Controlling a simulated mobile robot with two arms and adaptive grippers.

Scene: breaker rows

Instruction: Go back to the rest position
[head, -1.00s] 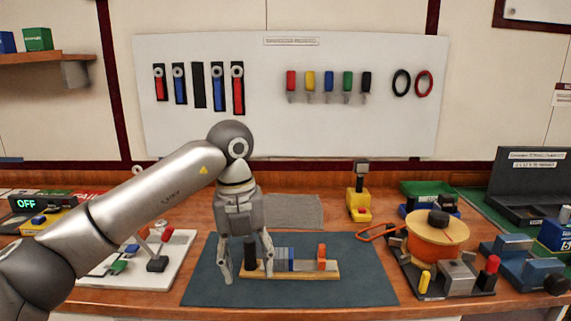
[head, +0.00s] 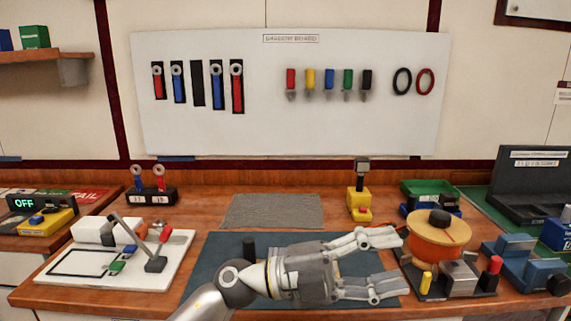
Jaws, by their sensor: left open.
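My left gripper (head: 385,264) is low over the dark blue mat (head: 214,262) at the front middle of the bench in the head view. Its fingers point right and are spread open, with nothing between them. The left arm comes up from the bottom edge. A black upright piece (head: 249,246) shows behind the gripper's wrist. The rest of the breaker row on the mat is hidden behind the gripper. My right gripper does not show.
An orange round device (head: 437,240) with nearby vises stands just right of the fingertips. A white board with a lever (head: 120,262) lies left. A yellow device (head: 359,204) and grey mat (head: 272,211) sit behind. A tool panel (head: 290,130) hangs on the wall.

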